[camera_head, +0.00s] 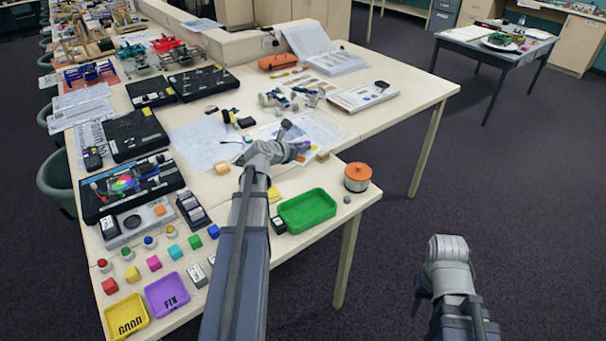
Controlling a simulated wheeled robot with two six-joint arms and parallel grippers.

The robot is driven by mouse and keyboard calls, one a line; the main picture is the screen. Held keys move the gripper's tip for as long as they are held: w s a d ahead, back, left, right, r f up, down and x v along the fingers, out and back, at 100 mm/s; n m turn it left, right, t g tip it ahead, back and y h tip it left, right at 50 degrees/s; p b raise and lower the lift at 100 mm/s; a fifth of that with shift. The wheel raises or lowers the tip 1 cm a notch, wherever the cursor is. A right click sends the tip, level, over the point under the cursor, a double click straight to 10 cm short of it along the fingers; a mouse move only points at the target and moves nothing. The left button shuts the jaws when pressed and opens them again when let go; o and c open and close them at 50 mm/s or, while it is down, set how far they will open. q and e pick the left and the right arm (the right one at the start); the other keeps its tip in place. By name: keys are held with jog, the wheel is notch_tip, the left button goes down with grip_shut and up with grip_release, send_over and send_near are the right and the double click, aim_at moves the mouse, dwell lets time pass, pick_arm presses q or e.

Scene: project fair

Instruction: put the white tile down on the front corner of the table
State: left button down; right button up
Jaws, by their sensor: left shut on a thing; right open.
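My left arm reaches over the table (345,137). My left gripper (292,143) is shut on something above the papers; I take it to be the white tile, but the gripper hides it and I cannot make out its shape. The near right corner of the table lies to the right of the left arm, beside an orange-lidded pot (357,178). My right gripper (447,250) is off the table, over the dark floor at the lower right. It is open and appears empty, though its fingers are hard to make out.
A green tray (306,211) stands near the front edge, left of the pot. A small grey ball (347,200) is by the edge. Purple (167,295) and yellow (126,316) trays and several coloured blocks fill the front left. Some bare tabletop shows around the pot.

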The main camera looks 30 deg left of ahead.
pick_arm(q)
jog(key=shift+s+d+f+n+y, duration=0.1)
jog(key=shift+s+d+n+y, duration=0.2)
jog(key=shift+s+d, duration=0.05)
jog(key=shift+a, duration=0.15)
jog(key=b, duration=0.6)
send_over(302, 180)
notch_tip(302, 180, down, 6)
jog(key=shift+f, duration=0.1)
jog(key=shift+f+b, duration=0.1)
jog(key=shift+b, duration=0.25)
notch_tip(302, 180, down, 4)
jog(key=b, duration=0.3)
jog(key=shift+r, duration=0.25)
jog(key=shift+f+b, duration=0.2)
jog(key=shift+b, duration=0.2)
jog(key=c, duration=0.8)
grip_release()
jog(key=shift+r, duration=0.1)
